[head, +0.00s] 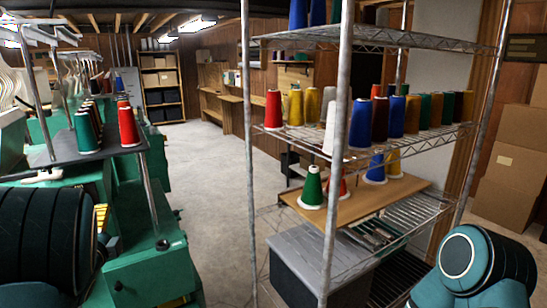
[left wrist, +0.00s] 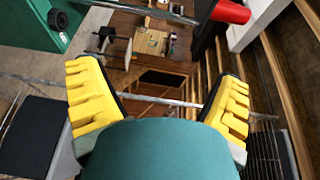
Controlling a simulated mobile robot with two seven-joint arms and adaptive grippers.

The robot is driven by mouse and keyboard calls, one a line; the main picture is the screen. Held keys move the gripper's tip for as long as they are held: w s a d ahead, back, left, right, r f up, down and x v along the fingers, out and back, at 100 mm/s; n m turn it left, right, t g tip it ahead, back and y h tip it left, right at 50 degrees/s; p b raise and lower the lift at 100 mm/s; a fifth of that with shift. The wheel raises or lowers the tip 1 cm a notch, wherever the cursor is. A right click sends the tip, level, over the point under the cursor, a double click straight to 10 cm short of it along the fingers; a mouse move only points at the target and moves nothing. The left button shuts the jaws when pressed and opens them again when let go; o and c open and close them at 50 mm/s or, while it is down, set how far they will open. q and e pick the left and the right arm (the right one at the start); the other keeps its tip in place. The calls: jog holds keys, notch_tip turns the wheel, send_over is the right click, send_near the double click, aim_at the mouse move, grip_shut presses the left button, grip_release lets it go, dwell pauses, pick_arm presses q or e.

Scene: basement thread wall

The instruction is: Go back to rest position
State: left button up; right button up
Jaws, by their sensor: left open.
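My left gripper (left wrist: 160,76) shows in the left wrist view with its two yellow-padded fingers wide apart. Nothing is held between them. In the head view my dark teal left arm fills the lower left corner, with only a little yellow of the gripper (head: 101,216) showing beside it; most of the gripper is hidden. A teal link of my right arm shows at the lower right, but my right gripper is out of the frame.
A wire shelf rack (head: 405,40) with several thread cones stands ahead, right of centre. A green cone (head: 312,188) stands on its wooden board (head: 405,188). Green machines (head: 145,235) stand at the left. The concrete floor (head: 205,190) between is clear. Cardboard boxes (head: 505,160) are at right.

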pick_arm(q)
jog(key=s+d+f+n+g+h, duration=0.1)
jog(key=s+d+f+n+g, duration=0.2)
jog(key=f, duration=0.6)
jog(key=s+d+f+n+g+b, duration=0.1)
jog(key=s+d+f+n+g, duration=0.15)
jog(key=d+f, duration=0.45)
jog(key=s+d+f+n+g+h, duration=0.15)
jog(key=f+n, duration=0.25)
jog(key=f, duration=0.7)
jog(key=s+d+f+n+g+h, duration=0.1)
jog(key=s+d+f+n+g, duration=0.1)
jog(key=s+d+f, duration=0.2)
jog(key=s+d+f+n+g+h+b, duration=0.1)
jog(key=s+d+f+n+g+h, duration=0.1)
jog(key=s+d, duration=0.7)
jog(key=s+d+f+n+g+h, duration=0.1)
jog(key=s+d+f+n+g, duration=0.3)
jog(key=s+d+f, duration=0.1)
jog(key=shift+s+d+f, duration=0.3)
jog(key=shift+s+d, duration=0.4)
jog(key=shift+s, duration=0.1)
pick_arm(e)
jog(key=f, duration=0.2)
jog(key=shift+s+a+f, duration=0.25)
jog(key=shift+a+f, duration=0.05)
pick_arm(q)
jog(key=shift+h, duration=0.25)
